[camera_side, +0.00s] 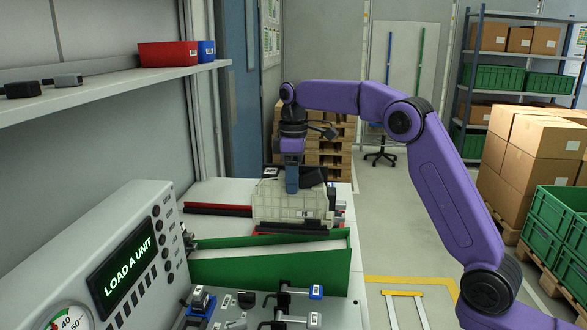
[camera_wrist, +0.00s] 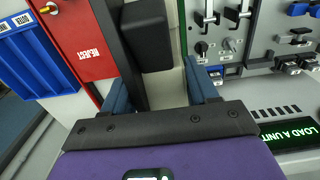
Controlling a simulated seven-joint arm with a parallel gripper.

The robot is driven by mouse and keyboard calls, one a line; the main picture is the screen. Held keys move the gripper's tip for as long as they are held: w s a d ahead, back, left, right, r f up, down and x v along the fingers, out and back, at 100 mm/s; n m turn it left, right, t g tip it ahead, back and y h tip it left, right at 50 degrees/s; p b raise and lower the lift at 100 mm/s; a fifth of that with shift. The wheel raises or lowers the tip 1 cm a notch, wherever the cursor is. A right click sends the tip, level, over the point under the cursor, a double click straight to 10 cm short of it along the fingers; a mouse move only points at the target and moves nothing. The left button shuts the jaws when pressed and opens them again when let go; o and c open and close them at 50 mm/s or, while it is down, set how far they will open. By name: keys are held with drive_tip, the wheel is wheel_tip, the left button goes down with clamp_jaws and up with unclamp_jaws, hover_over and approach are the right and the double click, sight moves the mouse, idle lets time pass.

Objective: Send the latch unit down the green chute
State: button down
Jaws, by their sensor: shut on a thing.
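The green chute (camera_side: 275,268), with a pale inside, lies nearer the side camera than my gripper. Its green edge (camera_wrist: 183,45) runs just right of the unit in the wrist view. I cannot tell the height of the unit over it.
A panel (camera_side: 125,270) reads LOAD A UNIT.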

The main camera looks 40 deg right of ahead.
sight(294, 198)
drive_tip(key=shift+f, duration=2.85)
drive_tip(key=shift+c, duration=1.1)
unclamp_jaws()
wheel_tip(294, 198, up, 12)
